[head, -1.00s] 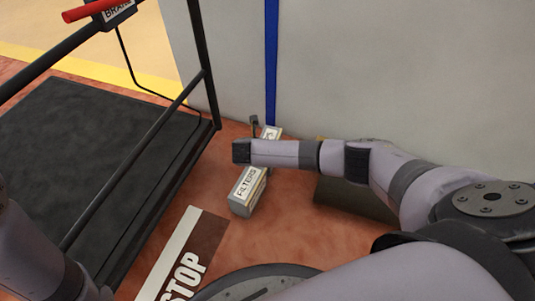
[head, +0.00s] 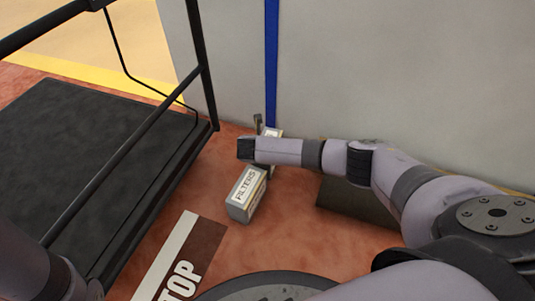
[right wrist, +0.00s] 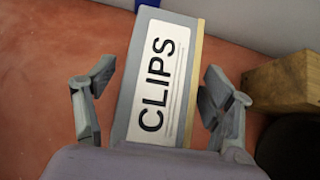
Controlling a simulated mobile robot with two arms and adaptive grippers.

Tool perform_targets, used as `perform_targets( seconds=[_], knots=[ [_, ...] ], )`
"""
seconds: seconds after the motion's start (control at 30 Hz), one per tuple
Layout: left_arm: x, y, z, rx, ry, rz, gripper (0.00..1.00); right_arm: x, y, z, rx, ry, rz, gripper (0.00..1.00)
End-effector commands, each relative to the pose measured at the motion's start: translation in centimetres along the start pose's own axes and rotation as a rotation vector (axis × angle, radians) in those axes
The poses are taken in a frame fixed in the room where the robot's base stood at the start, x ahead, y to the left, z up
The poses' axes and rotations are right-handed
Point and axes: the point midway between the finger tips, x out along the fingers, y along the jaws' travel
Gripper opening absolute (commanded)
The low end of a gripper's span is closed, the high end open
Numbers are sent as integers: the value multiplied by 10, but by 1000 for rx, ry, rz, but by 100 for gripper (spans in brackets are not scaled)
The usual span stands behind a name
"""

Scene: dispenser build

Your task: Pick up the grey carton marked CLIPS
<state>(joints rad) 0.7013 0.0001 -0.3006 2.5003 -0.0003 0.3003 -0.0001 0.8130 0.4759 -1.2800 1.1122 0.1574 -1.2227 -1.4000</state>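The grey carton marked CLIPS (right wrist: 155,85) fills the middle of the right wrist view, its white label facing the camera and a tan strip along its right side. My right gripper (right wrist: 150,80) is open, with one finger on each side of the carton and a visible gap on both sides. In the head view, my right arm hides most of what lies behind its wrist; only a small pale label end (head: 273,132) shows there. My left arm shows at the lower left of the head view, but its gripper is out of sight.
A grey carton marked FILTERS (head: 246,195) stands on the red floor just in front of my right wrist. A black platform cart (head: 90,150) with rails is at left. A grey wall (head: 400,70) stands behind. A brown block (right wrist: 280,82) is right of the gripper.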

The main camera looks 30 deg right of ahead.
Motion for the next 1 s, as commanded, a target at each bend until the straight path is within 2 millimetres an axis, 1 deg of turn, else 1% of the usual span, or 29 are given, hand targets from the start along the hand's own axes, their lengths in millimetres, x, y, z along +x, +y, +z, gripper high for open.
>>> perform_targets(
  seconds=[0.07, 1.0],
  knots=[
    [0, 0, 0, 0, 0, 0, 0, 0, 0, 0, 0, 0, 0, 68],
    [0, 0, 0, 0, -1, 0, 0, 0, 0, -1, 0, 1, -1, 6]
  ],
)
